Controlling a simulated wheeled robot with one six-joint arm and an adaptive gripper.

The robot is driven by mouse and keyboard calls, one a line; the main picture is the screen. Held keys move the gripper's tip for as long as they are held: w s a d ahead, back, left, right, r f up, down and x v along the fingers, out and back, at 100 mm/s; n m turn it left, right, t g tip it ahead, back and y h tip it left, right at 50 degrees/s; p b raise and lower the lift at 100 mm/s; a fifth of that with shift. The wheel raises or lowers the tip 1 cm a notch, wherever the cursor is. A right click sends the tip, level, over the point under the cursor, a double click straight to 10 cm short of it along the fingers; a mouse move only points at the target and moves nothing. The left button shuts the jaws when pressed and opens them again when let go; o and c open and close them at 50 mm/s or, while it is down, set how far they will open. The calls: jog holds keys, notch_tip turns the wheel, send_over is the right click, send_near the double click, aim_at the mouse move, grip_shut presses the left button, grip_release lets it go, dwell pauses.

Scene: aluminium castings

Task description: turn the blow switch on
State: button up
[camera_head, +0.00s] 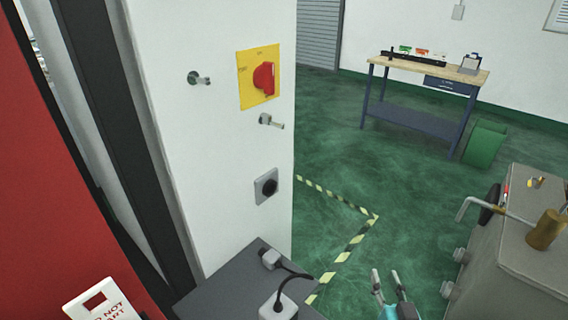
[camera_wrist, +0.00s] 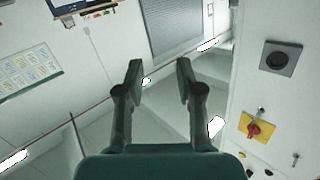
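A white cabinet panel (camera_head: 215,150) carries several controls; none has a label I can read as the blow switch. A yellow plate (camera_head: 246,94) bears a red rotary knob (camera_head: 264,78). A metal toggle lever (camera_head: 200,79) sits left of it and another metal lever (camera_head: 271,121) below it. Lower down is a grey square plate with a black round knob (camera_head: 268,186). In the wrist view the red knob (camera_wrist: 254,130) and black knob (camera_wrist: 277,58) show at the right. My gripper (camera_head: 386,274) is open and empty, apart from the panel; its fingers (camera_wrist: 159,70) are spread.
A dark grey box top with a plug and cable (camera_head: 270,259) juts out below the panel. A grey machine with a bent handle (camera_head: 530,270) stands at the right. A workbench (camera_head: 415,76) and green bin (camera_head: 485,143) are farther back. Green floor between is clear.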

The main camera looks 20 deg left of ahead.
jog(key=w+a+r+n+y, duration=0.2)
jog(key=w+a+r, duration=0.3)
jog(key=r, duration=0.4)
jog(key=w+a+r+n+y, duration=0.2)
jog(key=w+a+r, duration=0.3)
jog(key=r, duration=0.4)
jog(key=w+a+r+n+g+y, duration=0.2)
jog(key=r, duration=0.7)
jog(key=w+a+r+n+g+y, duration=0.1)
jog(key=w+a+r+n+y, duration=0.15)
jog(key=r, duration=0.55)
jog(key=s+a+r+n+g+y, duration=0.1)
jog(key=s+a+r+n+g, duration=0.3)
jog(key=r, duration=0.8)
jog(key=s+a+r+n+y, duration=0.15)
jog(key=s+r, duration=0.45)
jog(key=r, duration=0.6)
jog(key=s+a+r+n+g, duration=0.3)
jog(key=s+r+n, duration=0.15)
jog(key=r, duration=0.75)
jog(key=x, duration=0.9)
jog(key=shift+m, duration=0.45)
jog(key=shift+r, duration=0.1)
grip_shut()
